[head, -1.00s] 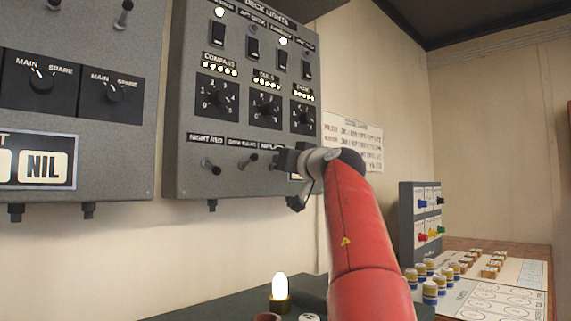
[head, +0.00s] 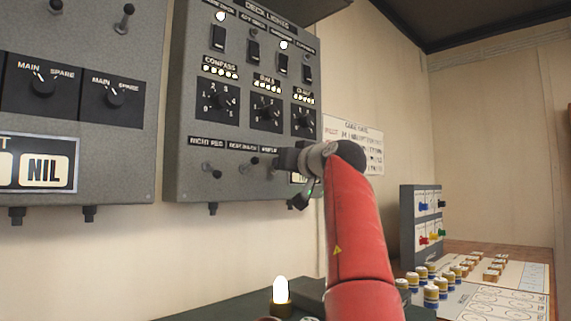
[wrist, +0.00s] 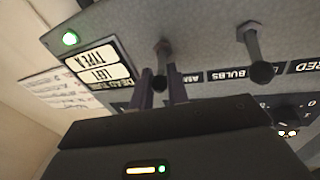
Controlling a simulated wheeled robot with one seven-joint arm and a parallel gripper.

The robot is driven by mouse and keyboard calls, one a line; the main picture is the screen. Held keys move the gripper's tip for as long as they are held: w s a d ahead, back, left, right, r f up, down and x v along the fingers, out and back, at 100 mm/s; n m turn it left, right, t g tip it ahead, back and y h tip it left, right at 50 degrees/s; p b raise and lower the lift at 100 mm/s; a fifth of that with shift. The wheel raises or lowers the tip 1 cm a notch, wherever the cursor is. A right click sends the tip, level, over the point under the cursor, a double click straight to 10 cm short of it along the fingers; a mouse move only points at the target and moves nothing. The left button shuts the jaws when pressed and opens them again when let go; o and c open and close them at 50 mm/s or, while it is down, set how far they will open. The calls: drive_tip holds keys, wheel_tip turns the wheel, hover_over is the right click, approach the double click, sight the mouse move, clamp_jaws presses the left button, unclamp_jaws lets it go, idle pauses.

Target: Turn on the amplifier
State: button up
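The amplifier toggle (wrist: 161,73) is a dark lever with a ball tip at the edge of the grey deck-lights panel (head: 188,100). It shows in the wrist view, which is turned upside down, beside a partly hidden label (wrist: 190,78). My gripper (wrist: 164,88) is open, with one finger on each side of the lever's ball tip. I cannot tell whether either finger touches it. In the head view my gripper (head: 290,160) covers this toggle.
A neighbouring toggle (wrist: 254,55) stands close to my gripper. Dials (head: 217,101) and switches (head: 253,50) sit higher on the panel. A lit bulb (head: 281,290) stands below, and several small jars (head: 431,290) are on the counter at right.

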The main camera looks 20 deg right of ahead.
drive_tip(key=o, duration=0.4)
drive_tip(key=shift+a, duration=0.1)
drive_tip(key=shift+c, duration=0.2)
drive_tip(key=s+d+b, duration=0.1)
drive_tip(key=s+b, duration=0.1)
drive_tip(key=s, duration=0.5)
drive_tip(key=shift+s+f+b, duration=0.3)
drive_tip(key=shift+s+b, duration=0.05)
